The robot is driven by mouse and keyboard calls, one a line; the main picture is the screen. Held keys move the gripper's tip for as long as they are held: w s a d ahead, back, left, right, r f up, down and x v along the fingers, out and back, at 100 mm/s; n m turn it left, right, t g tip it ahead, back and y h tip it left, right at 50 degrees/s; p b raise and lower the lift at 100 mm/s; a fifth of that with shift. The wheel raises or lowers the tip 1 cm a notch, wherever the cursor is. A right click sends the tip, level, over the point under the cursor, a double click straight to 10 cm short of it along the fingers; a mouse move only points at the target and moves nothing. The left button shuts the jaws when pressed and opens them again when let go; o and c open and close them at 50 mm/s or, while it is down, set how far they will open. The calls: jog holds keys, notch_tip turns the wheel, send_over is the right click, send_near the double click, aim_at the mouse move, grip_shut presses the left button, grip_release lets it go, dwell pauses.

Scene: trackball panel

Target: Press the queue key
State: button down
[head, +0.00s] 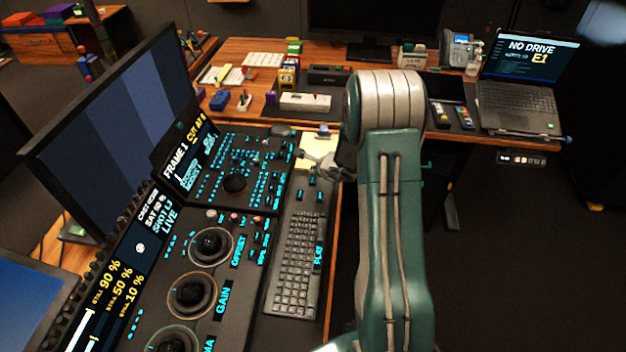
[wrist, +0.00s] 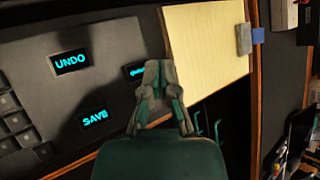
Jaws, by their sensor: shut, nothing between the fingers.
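In the wrist view a lit cyan key (wrist: 133,71) shows at the left edge of my fingertips. Its label is partly covered and too small to read for sure; it may be the queue key. The UNDO key (wrist: 70,62) and the SAVE key (wrist: 94,117) lie to its left on the dark keyboard panel (wrist: 105,40). My gripper (wrist: 158,66) is shut and empty, above the panel's right edge. In the head view my gripper (head: 303,155) is over the far end of the keyboard (head: 294,248); whether it touches anything cannot be told.
A yellow notepad (wrist: 207,45) lies right of my fingers, with a grey block (wrist: 243,39) on its edge. The trackball console (head: 232,215) and a large monitor (head: 120,125) stand left. A laptop (head: 515,95) is on the back desk.

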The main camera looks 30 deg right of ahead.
aim_at(311, 177)
jog(key=shift+a+f, duration=0.1)
jog(key=shift+f, duration=0.6)
jog(key=shift+f, duration=0.1)
dwell(0.9)
jog(key=shift+f, duration=0.25)
jog(key=shift+f, duration=0.55)
dwell(0.8)
jog(key=shift+r, duration=0.95)
jog(key=shift+r, duration=2.55)
